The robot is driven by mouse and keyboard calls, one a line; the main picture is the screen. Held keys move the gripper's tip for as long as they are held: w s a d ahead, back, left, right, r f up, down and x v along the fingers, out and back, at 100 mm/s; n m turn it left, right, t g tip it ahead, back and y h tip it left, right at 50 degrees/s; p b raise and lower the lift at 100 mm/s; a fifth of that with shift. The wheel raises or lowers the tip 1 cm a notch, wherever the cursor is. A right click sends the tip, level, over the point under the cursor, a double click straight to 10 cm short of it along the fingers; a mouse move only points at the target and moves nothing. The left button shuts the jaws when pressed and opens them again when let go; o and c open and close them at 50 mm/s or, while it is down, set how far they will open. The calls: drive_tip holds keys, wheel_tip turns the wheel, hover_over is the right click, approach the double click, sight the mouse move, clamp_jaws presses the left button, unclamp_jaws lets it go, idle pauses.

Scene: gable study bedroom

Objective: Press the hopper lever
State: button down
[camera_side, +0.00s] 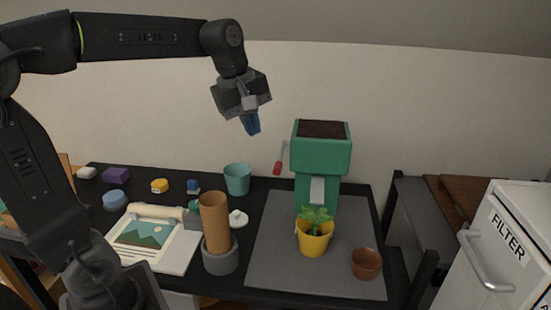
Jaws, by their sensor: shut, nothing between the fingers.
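A green hopper (319,158) with dark brown fill in its open top stands on a grey mat (264,259). A lever with a red tip (278,168) sticks out on its left side, pointing down and to the left. A light grey chute (317,190) is on its front. A yellow pot (314,240) with a green plant stands below the chute. My gripper (253,127) is shut and empty, with its blue fingertips pointing down. It is in the air, up and to the left of the lever, apart from it.
A teal cup (237,180), a brown cylinder (215,222) in a grey holder (220,258), and a picture sheet (146,236) are left of the mat. A small brown pot (366,264) is at the mat's right. A white filter cabinet (500,250) stands at far right.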

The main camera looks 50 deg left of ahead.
sight(277, 165)
drive_tip(key=w+a+n+g+h, duration=0.1)
drive_tip(key=w+a+n, duration=0.7)
drive_tip(key=n, duration=0.3)
drive_tip(key=shift+w+a+f, duration=0.2)
drive_tip(key=shift+w+a, duration=0.1)
drive_tip(key=shift+w, duration=0.2)
drive_tip(key=shift+f, duration=0.1)
drive_tip(key=x, duration=1.3)
drive_tip(key=shift+s+d+f, duration=0.2)
drive_tip(key=shift+f, duration=0.2)
drive_tip(key=shift+f, duration=0.1)
